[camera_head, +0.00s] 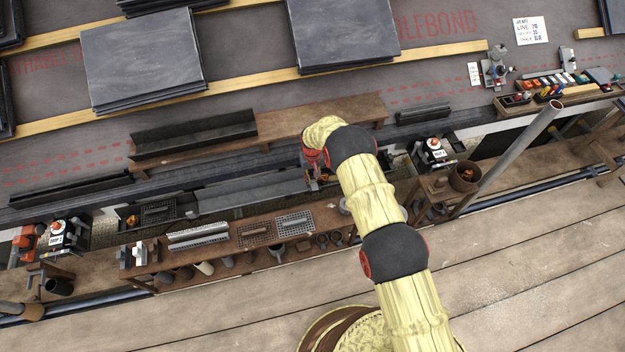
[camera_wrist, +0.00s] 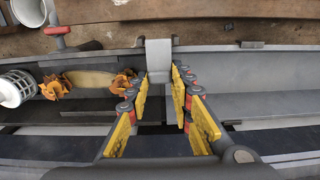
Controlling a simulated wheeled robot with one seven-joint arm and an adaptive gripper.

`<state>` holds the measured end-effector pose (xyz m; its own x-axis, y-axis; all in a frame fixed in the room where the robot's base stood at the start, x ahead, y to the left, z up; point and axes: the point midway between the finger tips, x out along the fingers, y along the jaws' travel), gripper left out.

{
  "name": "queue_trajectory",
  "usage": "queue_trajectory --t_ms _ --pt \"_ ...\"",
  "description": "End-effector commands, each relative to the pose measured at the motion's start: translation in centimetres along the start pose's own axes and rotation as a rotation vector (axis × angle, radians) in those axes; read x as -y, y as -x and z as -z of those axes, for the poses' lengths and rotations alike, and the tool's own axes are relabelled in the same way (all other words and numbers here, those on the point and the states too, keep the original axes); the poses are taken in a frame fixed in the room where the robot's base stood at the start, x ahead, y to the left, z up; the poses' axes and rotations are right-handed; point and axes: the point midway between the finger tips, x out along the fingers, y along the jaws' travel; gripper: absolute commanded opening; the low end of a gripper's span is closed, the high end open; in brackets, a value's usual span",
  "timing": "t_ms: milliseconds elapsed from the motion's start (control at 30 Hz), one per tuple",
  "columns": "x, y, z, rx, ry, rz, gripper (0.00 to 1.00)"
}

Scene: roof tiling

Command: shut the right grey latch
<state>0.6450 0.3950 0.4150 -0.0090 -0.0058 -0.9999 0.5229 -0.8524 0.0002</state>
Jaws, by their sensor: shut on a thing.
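My gripper (camera_wrist: 161,82) reaches over a long grey gutter-like channel. Its yellow-padded fingers are shut on an upright grey tab, which I take to be the right grey latch (camera_wrist: 158,52), at the channel's edge. In the head view my gripper (camera_head: 314,181) is at the right part of the grey channel (camera_head: 255,191), partly hidden by my wrist. The latch cannot be made out there. Whether the latch is fully down cannot be told.
In the wrist view, orange-brown leafy clumps (camera_wrist: 122,82) and a white slotted cylinder (camera_wrist: 15,88) lie in the channel left of my fingers. A grey-and-red handled piece (camera_wrist: 57,28) is at upper left. A wooden shelf with mesh pieces (camera_head: 256,234) runs in front.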

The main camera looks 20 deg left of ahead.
Motion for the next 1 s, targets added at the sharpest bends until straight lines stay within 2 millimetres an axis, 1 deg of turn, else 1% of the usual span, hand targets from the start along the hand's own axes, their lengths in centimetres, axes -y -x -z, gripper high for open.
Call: queue_trajectory --t_ms 33,367,400,733,1000 --pt "0.03 0.16 0.27 -0.003 0.000 0.000 0.00" --pt "0.03 0.16 0.20 0.000 0.000 0.000 0.00" --pt "0.03 0.16 0.19 0.000 0.000 0.000 0.23" --pt "0.02 0.02 0.02 0.003 0.000 0.000 0.41" --pt "0.01 0.02 -0.02 0.004 0.000 0.000 0.41"
